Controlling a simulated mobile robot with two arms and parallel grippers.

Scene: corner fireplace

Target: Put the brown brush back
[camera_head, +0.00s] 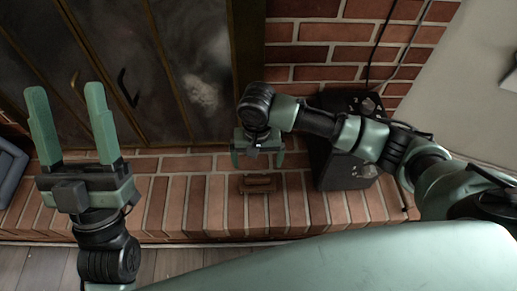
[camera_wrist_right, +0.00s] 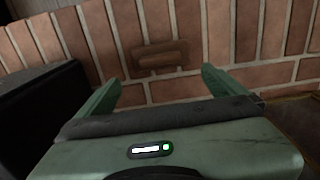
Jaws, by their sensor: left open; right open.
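The brown brush (camera_head: 257,184) lies on the brick hearth ledge (camera_head: 215,205) in the head view. In the right wrist view the brush (camera_wrist_right: 159,58) lies on the bricks, beyond and between the fingertips. My right gripper (camera_head: 257,160) is open and empty, pointing down just behind the brush, and does not appear to touch it. The right wrist view also shows this gripper's open fingers (camera_wrist_right: 161,80). My left gripper (camera_head: 67,100) is open and empty, raised at the left, away from the brush.
A black box-like object (camera_head: 345,170) stands on the hearth right of the brush, close to my right arm. Fireplace doors (camera_head: 160,80) with dark handles are behind the ledge. A grey object (camera_head: 10,170) sits at the far left. The ledge left of the brush is clear.

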